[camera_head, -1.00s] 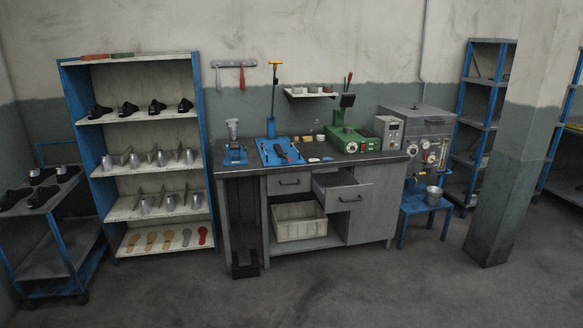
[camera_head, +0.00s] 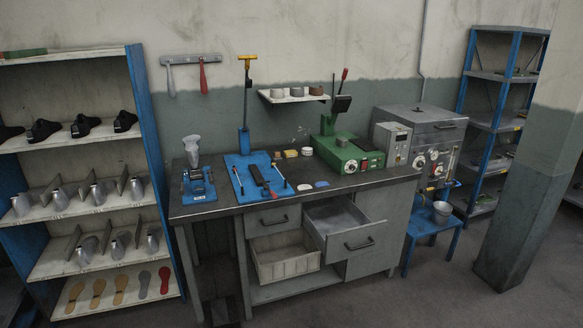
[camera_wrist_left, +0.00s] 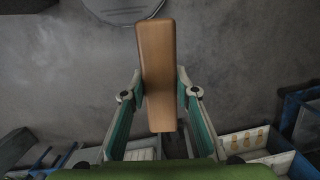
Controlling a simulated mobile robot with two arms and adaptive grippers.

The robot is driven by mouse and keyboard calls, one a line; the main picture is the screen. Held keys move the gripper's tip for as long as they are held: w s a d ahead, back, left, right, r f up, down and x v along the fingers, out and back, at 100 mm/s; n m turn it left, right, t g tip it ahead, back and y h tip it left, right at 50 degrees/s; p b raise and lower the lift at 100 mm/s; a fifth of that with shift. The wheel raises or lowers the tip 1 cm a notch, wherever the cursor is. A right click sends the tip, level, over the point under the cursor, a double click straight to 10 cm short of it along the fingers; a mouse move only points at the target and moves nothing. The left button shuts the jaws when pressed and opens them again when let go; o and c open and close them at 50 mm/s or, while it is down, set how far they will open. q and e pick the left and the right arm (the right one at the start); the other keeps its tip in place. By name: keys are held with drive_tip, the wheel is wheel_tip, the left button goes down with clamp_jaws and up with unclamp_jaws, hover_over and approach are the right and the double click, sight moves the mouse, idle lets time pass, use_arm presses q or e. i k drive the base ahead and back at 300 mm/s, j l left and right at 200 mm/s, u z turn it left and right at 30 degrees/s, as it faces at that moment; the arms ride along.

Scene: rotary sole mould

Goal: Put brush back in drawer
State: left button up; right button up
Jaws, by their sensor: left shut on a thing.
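The brush (camera_wrist_left: 155,65) shows in the left wrist view as a long brown wooden block; no bristles are visible from this side. My left gripper (camera_wrist_left: 160,88) is shut on it, one finger on each side, and holds it above the grey floor. The drawer (camera_head: 357,242) is the right one under the workbench top in the head view. It is pulled out and its visible inside looks empty. Neither gripper shows in the head view, and the right gripper is in no view.
The workbench (camera_head: 215,207) carries a blue tray (camera_head: 240,178) with tools and a green machine (camera_head: 348,155). A closed drawer (camera_head: 273,220) and a pale crate (camera_head: 285,262) are left of the open drawer. A blue stool (camera_head: 432,228) stands right. The floor in front is clear.

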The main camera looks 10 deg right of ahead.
sight(336, 230)
drive_tip(key=i+l+z, duration=0.15)
drive_tip(key=i+z, duration=0.2)
drive_tip(key=i, duration=0.15)
drive_tip(key=i+z, duration=0.35)
drive_tip(key=i, duration=0.2)
drive_tip(key=i+j+z, duration=0.1)
drive_tip(key=i+z, duration=0.25)
drive_tip(key=i, duration=0.15)
drive_tip(key=i+l+u, duration=0.45)
drive_tip(key=i, duration=0.25)
drive_tip(key=i+l+u, duration=0.5)
drive_tip(key=i+l, duration=0.15)
